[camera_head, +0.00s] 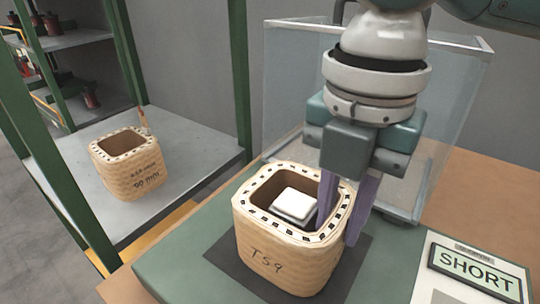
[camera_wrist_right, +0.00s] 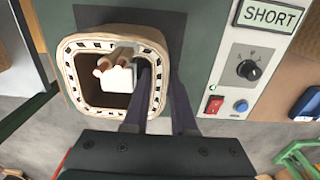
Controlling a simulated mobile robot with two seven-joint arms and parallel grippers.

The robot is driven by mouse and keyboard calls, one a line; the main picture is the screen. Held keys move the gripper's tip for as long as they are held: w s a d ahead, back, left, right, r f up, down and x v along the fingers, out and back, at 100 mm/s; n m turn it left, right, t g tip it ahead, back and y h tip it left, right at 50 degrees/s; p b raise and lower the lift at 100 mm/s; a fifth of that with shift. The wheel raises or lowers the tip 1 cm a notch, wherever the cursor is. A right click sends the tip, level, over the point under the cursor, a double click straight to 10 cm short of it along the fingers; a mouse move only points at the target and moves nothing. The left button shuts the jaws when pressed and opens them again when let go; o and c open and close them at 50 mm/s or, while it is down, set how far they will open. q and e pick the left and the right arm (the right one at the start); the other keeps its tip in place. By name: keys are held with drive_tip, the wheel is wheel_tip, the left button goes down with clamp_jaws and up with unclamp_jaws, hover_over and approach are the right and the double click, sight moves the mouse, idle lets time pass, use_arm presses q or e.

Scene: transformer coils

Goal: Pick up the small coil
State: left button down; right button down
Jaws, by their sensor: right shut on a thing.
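A tan wound coil (camera_head: 285,262) marked "TS9" stands upright on a dark square on the green bench top. It has a square hollow and a rim with black-and-white marks. A white block (camera_head: 295,204) shows in its hollow. My right gripper (camera_head: 342,222) comes down over the coil's right wall, one finger inside the hollow and one outside. It is shut on that wall. The wrist view shows the same coil (camera_wrist_right: 72,84) with the gripper (camera_wrist_right: 160,95) across its wall. A second tan coil (camera_head: 130,172), marked with writing, stands on a grey shelf at left. My left gripper is out of view.
A clear-walled box (camera_head: 445,110) stands behind the gripper. A panel with a "SHORT" display (camera_head: 474,268) lies at right; the wrist view shows its knob (camera_wrist_right: 248,70) and red switch (camera_wrist_right: 214,104). Green rack posts (camera_head: 240,75) rise between shelf and bench.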

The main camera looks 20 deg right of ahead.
drive_tip(key=s+d+r+m+p, duration=0.1)
drive_tip(key=r+m+p, duration=1.1)
drive_tip(key=r+p, duration=1.4)
drive_tip(key=s+d+r+m+p, duration=0.1)
drive_tip(key=s+r+m+p, duration=0.3)
drive_tip(key=r+m+p, duration=0.9)
wheel_tip(320, 180, up, 28)
drive_tip(key=p, duration=1.4)
drive_tip(key=shift+d+m, duration=0.3)
